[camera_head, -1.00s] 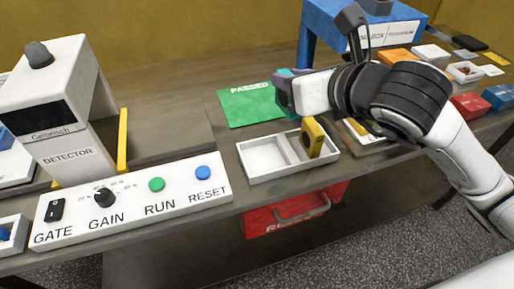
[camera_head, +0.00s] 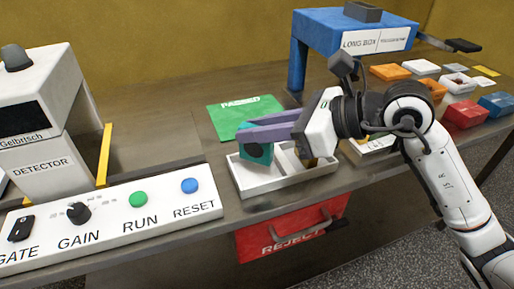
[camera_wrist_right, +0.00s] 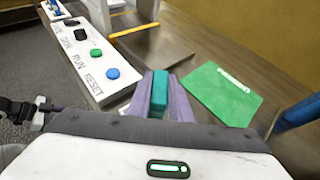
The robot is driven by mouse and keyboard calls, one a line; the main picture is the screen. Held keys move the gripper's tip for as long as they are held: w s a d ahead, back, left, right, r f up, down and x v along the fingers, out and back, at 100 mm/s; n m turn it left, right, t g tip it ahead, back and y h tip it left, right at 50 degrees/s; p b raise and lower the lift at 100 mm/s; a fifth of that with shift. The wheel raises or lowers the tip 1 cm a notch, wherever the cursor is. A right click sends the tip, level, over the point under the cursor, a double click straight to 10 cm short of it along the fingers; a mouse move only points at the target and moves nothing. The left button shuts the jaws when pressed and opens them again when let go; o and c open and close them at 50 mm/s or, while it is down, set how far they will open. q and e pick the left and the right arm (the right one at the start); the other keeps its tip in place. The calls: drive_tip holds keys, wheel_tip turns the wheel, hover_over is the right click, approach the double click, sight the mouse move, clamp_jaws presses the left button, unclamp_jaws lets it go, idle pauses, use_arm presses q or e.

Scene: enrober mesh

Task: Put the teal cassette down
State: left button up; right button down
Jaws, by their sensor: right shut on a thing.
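My right gripper (camera_head: 258,131) reaches in from the right with its purple fingers closed around the teal cassette (camera_head: 256,152). The cassette has a dark round spot on its face and sits upright between the fingertips. It also shows between the fingers in the right wrist view (camera_wrist_right: 159,90). In the head view the cassette is over the left compartment of the white divided tray (camera_head: 290,182). I cannot tell whether its lower edge touches the tray floor. A yellow cassette in the right part of the tray is mostly hidden by my gripper. My left gripper is not in view.
The green PASSED mat (camera_head: 245,116) lies behind the tray. A control panel (camera_head: 110,222) with knob and buttons stands left, before the detector (camera_head: 40,130). A blue box stand (camera_head: 300,55) is behind. The red REJECT bin (camera_head: 290,232) hangs below the table edge.

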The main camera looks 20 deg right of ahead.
sight(257, 145)
drive_tip(key=shift+f, duration=1.85)
drive_tip(key=shift+f, duration=0.1)
drive_tip(key=c, duration=1.6)
unclamp_jaws()
drive_tip(key=b+v, duration=0.2)
drive_tip(key=v, duration=1)
